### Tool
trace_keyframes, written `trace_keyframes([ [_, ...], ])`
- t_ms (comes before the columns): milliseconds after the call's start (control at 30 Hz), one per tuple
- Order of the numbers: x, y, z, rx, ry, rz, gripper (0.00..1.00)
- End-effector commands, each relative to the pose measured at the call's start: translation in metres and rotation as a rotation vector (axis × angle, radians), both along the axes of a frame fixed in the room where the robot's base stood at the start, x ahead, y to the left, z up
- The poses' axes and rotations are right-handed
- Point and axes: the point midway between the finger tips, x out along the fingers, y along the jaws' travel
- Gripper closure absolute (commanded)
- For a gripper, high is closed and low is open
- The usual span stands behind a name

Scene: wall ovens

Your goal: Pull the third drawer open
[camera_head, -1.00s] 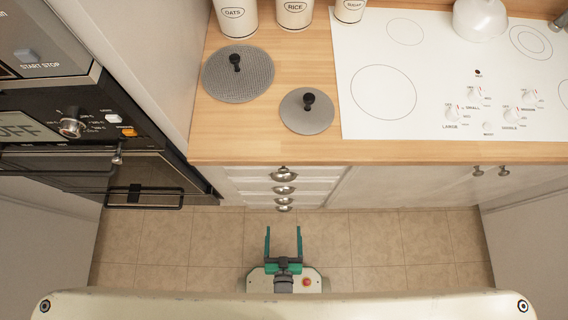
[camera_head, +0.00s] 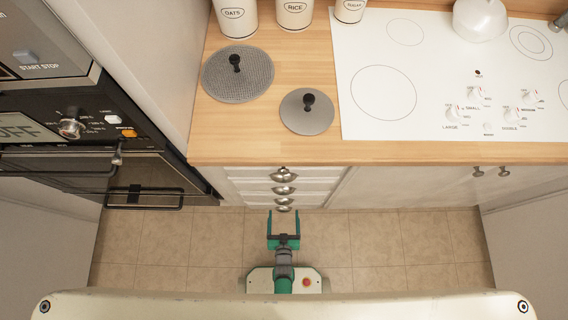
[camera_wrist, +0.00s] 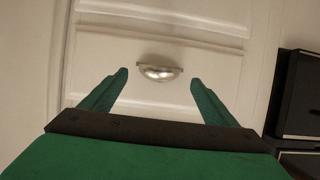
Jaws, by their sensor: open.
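A white drawer stack (camera_head: 245,185) with several silver cup handles is set under the wooden counter in the head view. The third handle from the top (camera_head: 284,201) is small and seen steeply from above. All drawers look shut. My gripper (camera_head: 284,213) is open and empty, low in front of the stack, its fingers pointing at the drawer fronts. In the wrist view one silver cup handle (camera_wrist: 160,72) on a white drawer front shows between and just beyond the green fingertips. I cannot tell which drawer that is, or whether the fingers touch anything.
A black oven (camera_head: 120,150) with bar handles stands left of the drawers. A white cupboard (camera_head: 410,187) is to their right. The tiled floor (camera_head: 400,240) in front is clear. Pot lids and canisters stand on the counter (camera_head: 270,148) beside a white hob (camera_head: 430,80).

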Motion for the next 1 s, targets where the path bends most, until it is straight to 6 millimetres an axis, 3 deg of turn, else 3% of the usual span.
trace_keyframes([
  [233,0.026,0.000,-0.010,0.000,-0.001,0.000,0.19],
  [667,0.033,0.000,-0.013,0.000,0.000,0.000,0.19],
  [733,0.033,0.000,-0.013,0.000,0.000,0.000,0.28],
  [933,0.033,0.000,-0.013,0.000,0.000,-0.001,0.76],
  [1000,0.033,0.000,-0.013,0.000,0.000,-0.001,0.78],
])
